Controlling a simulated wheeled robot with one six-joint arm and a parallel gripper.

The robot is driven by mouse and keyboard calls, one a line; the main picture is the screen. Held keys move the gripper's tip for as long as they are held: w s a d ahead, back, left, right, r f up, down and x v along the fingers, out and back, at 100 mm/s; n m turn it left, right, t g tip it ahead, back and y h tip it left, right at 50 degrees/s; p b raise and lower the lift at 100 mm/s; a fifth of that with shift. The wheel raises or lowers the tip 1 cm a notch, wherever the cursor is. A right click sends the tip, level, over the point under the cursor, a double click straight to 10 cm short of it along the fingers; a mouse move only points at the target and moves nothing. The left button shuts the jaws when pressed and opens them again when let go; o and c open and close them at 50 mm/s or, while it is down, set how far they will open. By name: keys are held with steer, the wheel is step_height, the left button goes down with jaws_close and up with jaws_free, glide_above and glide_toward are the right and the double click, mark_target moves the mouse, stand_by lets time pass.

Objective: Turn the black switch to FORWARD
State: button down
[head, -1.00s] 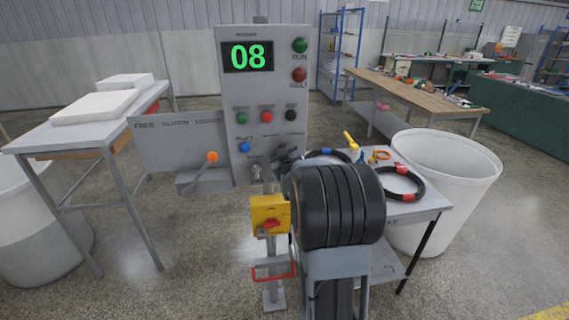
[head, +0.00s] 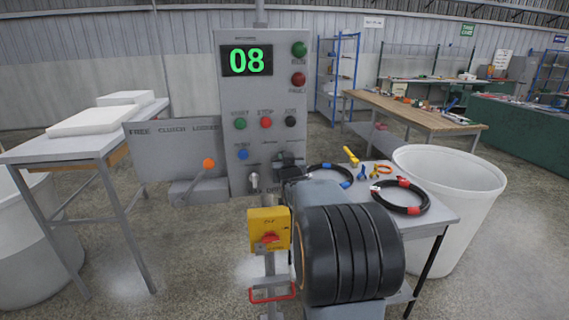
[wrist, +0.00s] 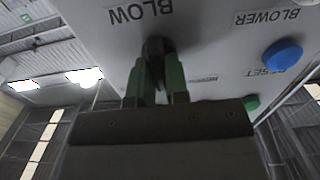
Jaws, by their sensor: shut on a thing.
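My gripper (head: 287,161) is at the panel's lower right in the head view. In the wrist view my gripper's green fingers (wrist: 158,70) are shut on the black switch (wrist: 156,48), one on each side of its knob. The lettering there is upside down; "BLOW" stands beside the switch. Another small label near the fingers is too blurred to read. My gripper and arm hide the switch in the head view, and its setting cannot be told.
A blue button (wrist: 283,56) is near the switch. A silver knob (head: 254,181) is left of my gripper. An orange-knobbed lever (head: 208,164) and a yellow box with a red switch (head: 268,230) are close by. A hose table (head: 440,209) and white bin (head: 455,200) are right.

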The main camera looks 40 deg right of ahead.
steer(key=c, duration=1.1)
jaws_free()
steer(key=b+v, duration=0.2)
steer(key=v, duration=1.1)
steer(key=shift+s+a, duration=0.25)
steer(key=shift+s, duration=0.1)
